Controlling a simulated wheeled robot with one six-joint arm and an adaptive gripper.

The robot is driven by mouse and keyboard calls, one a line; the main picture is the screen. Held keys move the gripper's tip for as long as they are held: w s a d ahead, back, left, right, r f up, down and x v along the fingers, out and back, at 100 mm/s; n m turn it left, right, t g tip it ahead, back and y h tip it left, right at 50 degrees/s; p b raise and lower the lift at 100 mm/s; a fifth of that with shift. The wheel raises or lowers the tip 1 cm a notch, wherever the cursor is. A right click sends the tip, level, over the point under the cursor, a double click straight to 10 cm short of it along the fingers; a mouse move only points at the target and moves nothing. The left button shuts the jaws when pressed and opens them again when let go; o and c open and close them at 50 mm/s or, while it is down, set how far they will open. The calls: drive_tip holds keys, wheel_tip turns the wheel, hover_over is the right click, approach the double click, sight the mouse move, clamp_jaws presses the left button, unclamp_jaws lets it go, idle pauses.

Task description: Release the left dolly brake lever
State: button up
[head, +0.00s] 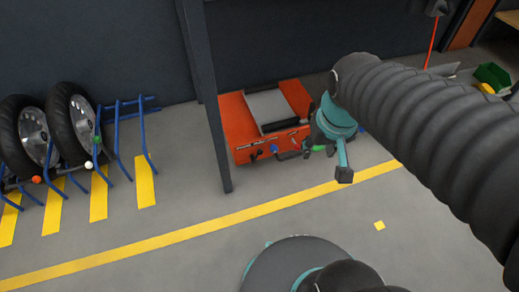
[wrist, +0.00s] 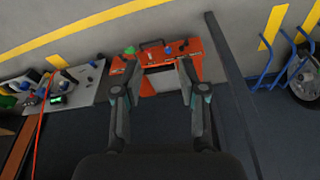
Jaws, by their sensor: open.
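An orange dolly (head: 232,118) with a grey top plate (head: 269,106) stands by the dark wall. Along its front edge are a black knob (head: 257,155), a blue knob (head: 273,149) and a green knob (head: 318,148); which belongs to the left brake lever I cannot tell. In the wrist view the dolly (wrist: 146,86) appears turned around, with the green knob (wrist: 129,50) left and the blue knob (wrist: 168,50) and black knob right. My gripper (wrist: 158,72) is open and empty, pointing toward the dolly, apart from the knobs. In the head view it covers the dolly's right end.
A dark post (head: 208,100) rises close to the dolly's left side. Blue racks (head: 122,140) with black wheels (head: 72,125) stand at left. A grey board with small parts (wrist: 72,88) and a red cord (wrist: 40,125) are on the other side.

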drive_tip(key=w+a+f+g+b, duration=0.2)
drive_tip(key=w+a+f+g, duration=0.15)
drive_tip(key=w+f, duration=0.8)
drive_tip(key=m, duration=0.4)
approach(260, 150)
drive_tip(key=shift+t, duration=0.45)
drive_tip(key=f, duration=0.3)
drive_tip(key=f+b, duration=0.1)
drive_tip(key=f, duration=0.3)
drive_tip(key=f+b, duration=0.1)
drive_tip(key=f, duration=0.3)
drive_tip(key=shift+s+a+f, duration=0.15)
drive_tip(key=shift+s+f, duration=0.1)
drive_tip(key=shift+s, duration=0.05)
clamp_jaws()
